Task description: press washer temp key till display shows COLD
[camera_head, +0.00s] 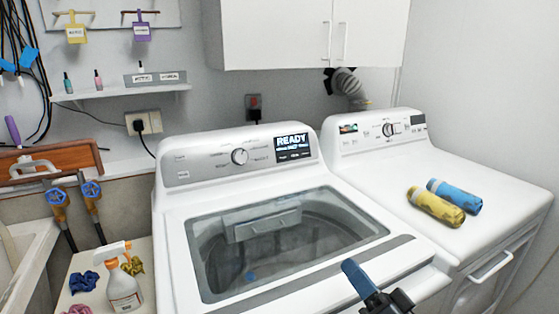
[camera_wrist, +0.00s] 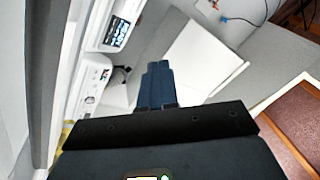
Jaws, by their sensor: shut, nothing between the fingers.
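The white top-loading washer (camera_head: 175,235) stands in the middle of the head view, with its glass lid down. The display also shows in the wrist view (camera_wrist: 117,33), tilted. I cannot make out the temp key. My gripper (camera_head: 350,267) has blue fingers pressed together and empty. It is in front of the lid's right side, apart from the panel. The shut fingers (camera_wrist: 158,68) also show in the wrist view.
A spray bottle (camera_head: 123,280) and cloths are at the lower left. Wall cabinets (camera_head: 270,35) hang above. Space over the lid is clear.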

